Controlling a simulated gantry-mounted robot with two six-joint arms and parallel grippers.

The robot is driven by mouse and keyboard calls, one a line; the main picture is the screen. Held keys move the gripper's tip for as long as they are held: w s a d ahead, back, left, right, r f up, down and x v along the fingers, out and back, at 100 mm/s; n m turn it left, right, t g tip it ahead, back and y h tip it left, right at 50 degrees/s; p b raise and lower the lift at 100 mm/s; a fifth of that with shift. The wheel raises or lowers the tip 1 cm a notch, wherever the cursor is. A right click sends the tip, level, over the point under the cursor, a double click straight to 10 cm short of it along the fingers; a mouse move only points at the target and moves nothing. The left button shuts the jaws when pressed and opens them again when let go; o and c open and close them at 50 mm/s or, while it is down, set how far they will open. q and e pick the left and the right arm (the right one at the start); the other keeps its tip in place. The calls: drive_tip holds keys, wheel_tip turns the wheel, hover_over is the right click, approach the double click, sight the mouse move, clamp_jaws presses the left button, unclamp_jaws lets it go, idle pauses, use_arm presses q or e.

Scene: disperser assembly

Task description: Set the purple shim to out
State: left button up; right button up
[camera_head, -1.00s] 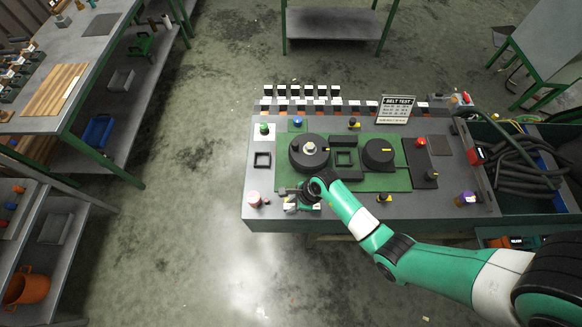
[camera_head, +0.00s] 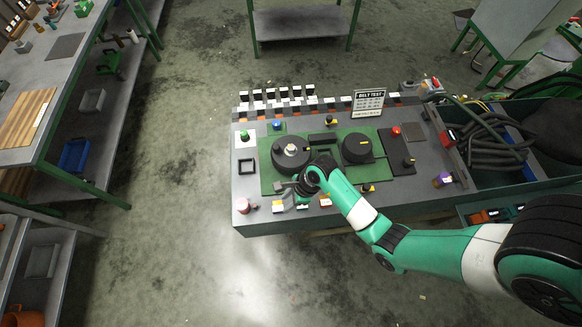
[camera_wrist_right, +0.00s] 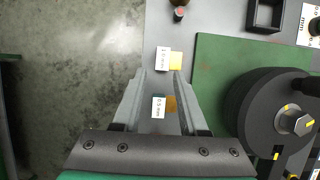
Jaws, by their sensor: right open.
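I cannot pick out a purple shim for certain. A purple-and-yellow piece (camera_head: 443,179) with a white label stands at the bench's right side in the head view. In the right wrist view, a yellow piece labelled 1.0 mm (camera_wrist_right: 175,61) lies just beyond my fingertips, and an orange-brown piece labelled 0.5 mm (camera_wrist_right: 171,104) shows between the fingers. My right gripper (camera_wrist_right: 160,73) is open, with nothing visibly gripped. In the head view my right gripper (camera_head: 284,188) is over the bench's front-left part, partly hidden by its wrist. My left gripper is not in view.
A green plate (camera_head: 268,180) carries two dark pulleys, the left one (camera_head: 291,151) close to my right gripper. A square black frame (camera_head: 248,166) and a pink cylinder (camera_head: 243,205) stand at left. A "BELT TEST" sign (camera_head: 369,102) stands at the back.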

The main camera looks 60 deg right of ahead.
drive_tip(key=v, duration=0.4)
drive_tip(key=shift+s+r+p, duration=0.1)
drive_tip(key=shift+r+p, duration=0.05)
drive_tip(key=shift+p, duration=0.15)
